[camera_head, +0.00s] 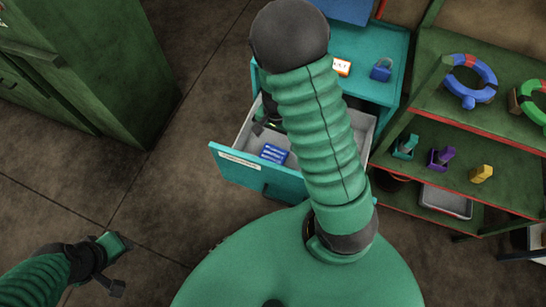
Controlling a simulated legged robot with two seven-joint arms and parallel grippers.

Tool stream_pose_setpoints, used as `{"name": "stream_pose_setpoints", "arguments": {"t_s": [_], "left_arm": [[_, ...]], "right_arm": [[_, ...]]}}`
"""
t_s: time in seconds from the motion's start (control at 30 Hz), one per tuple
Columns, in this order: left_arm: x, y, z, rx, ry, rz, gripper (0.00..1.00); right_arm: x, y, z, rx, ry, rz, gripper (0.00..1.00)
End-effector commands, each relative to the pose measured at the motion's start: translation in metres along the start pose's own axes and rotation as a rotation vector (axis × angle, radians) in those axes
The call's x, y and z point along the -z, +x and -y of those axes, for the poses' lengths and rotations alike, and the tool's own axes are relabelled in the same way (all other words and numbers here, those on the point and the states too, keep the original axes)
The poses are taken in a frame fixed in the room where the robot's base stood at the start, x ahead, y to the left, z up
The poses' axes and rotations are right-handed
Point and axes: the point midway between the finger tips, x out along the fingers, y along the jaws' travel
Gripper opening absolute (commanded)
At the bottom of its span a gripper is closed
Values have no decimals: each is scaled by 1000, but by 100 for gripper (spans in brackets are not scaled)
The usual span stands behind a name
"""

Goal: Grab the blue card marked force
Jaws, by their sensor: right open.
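A blue card (273,154) with pale markings lies in the open drawer (238,165), near its front wall. Its wording is too small to read. My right arm crosses the middle of the view and hides part of the drawer. My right gripper (264,126) is over the drawer, just above and left of the card in the picture. It is open, apart from the card, and partly hidden by my arm. My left gripper (112,267) is low at the left over the bare floor, far from the drawer; its jaw state is unclear.
The teal cabinet top (372,46) holds a blue padlock (381,69) and an orange-and-white item (341,67). Green shelves (420,185) at right carry rings, small coloured parts and a grey tray (446,202). A green locker (110,60) stands at left. Floor between is clear.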

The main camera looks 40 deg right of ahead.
Motion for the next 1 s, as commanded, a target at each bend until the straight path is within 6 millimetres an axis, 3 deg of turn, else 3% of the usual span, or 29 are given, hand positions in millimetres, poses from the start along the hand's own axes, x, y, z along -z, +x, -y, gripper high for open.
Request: {"name": "stream_pose_setpoints", "arguments": {"t_s": [0.03,0.27,0.47,0.73,1.0], "left_arm": [[-2,7,0,0,0,0,36],[-3,14,0,0,0,0,36],[-6,25,0,0,0,0,36],[-6,24,0,0,0,0,36],[-6,24,0,0,0,0,36]], "right_arm": [[0,15,-1,-2,1,2,100],[-1,41,0,0,-1,0,100],[-4,77,1,-2,1,1,100],[-4,82,1,0,1,-2,100],[-4,82,1,0,0,-1,67]]}}
